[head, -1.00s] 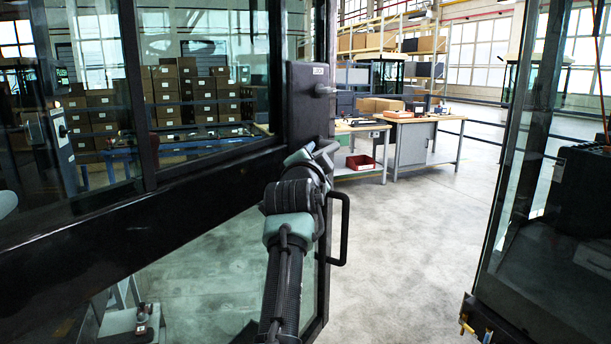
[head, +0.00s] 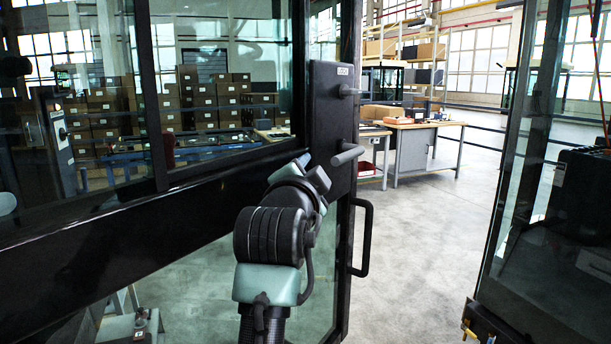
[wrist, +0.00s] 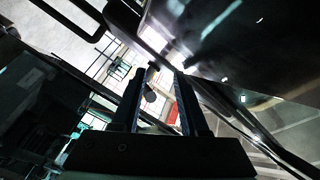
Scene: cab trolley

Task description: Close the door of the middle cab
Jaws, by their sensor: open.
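The cab door (head: 225,172) is a black-framed glass door, standing open with its free edge right of centre in the head view. Its lock plate (head: 322,112) carries a short upper knob (head: 348,91) and a lower lever (head: 347,155). A black grab bar (head: 366,238) sticks out below on the edge. My gripper is at the door's near face, just left of the lever; its fingers are mostly hidden by my wrist. In the wrist view my gripper (wrist: 165,74) is open, with a dark round knob end (wrist: 151,97) showing between the fingers. I cannot tell whether they touch.
A glass and black-framed structure (head: 512,170) stands at the right, with a dark box (head: 583,190) and a brass-coloured fitting (head: 467,330). Clear concrete floor (head: 425,250) lies between it and the door. Workbenches (head: 412,150) and shelves stand behind.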

